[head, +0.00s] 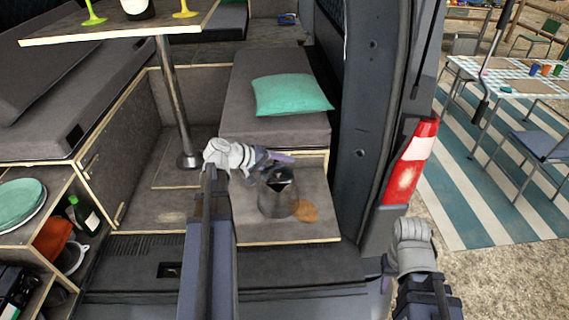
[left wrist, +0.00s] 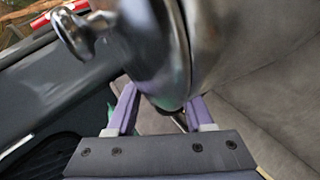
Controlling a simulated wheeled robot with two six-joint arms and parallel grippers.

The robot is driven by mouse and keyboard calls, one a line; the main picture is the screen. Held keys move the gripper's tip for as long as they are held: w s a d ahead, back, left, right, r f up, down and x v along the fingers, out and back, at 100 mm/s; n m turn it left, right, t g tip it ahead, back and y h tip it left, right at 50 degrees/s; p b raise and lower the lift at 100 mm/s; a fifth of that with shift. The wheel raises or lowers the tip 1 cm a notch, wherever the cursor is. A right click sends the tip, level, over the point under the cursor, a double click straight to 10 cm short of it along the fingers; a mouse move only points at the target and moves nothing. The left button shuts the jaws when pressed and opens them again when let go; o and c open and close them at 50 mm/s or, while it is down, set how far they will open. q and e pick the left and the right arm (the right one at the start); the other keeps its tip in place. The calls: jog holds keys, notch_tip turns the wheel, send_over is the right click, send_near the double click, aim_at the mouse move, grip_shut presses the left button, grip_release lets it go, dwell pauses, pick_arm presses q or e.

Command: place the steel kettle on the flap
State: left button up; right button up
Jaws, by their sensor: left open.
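The steel kettle (head: 275,203), with a dark top, appears upright on the grey-brown wood-edged board, apparently the flap (head: 225,229), in front of the bench. I cannot tell for sure whether its base touches the board. My left gripper (head: 275,166) is at the kettle's upper side and partly hides it. In the left wrist view the shiny kettle (left wrist: 145,50) fills the space just beyond the open fingers (left wrist: 162,110), with a rounded metal part sticking out at upper left.
A brown flat item (head: 305,211) lies right of the kettle. A table leg (head: 175,100) rises left of my gripper. The bench (head: 275,130) with a teal cushion (head: 290,95) is behind. A shelf (head: 45,240) with plates and bottles is at left. The van's door pillar (head: 370,120) stands at right.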

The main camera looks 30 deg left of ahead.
pick_arm(q)
jog(key=p+v, duration=0.5)
jog(key=v, duration=0.6)
